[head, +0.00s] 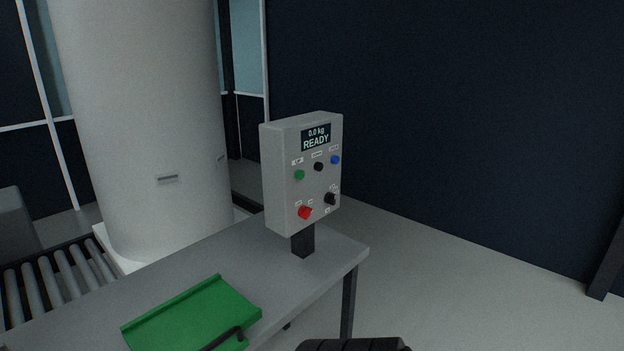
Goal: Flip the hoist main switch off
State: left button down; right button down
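The control box (282,170) is a grey panel on a short dark post, standing on the grey table. Its display (316,136) reads "0.0 kg READY". A red rotary-looking switch (304,212) sits at the lower left of the panel, with small labels around it too small to read. A black knob (331,199) sits at the lower right. Above them are a green button (299,175), a black button (318,167) and a blue button (335,160). Neither gripper's fingertips show in the head view, and nothing touches the panel.
The grey table (190,271) bears a green tray (185,312) with a black bent bar over its front edge. A large pale column (140,120) and a roller conveyor (50,282) stand left. A black ribbed part (352,345) shows at the bottom edge. Floor right of the table is clear.

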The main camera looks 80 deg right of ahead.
aim_at(304, 212)
jog(key=i+z, duration=0.1)
jog(key=z, duration=2.35)
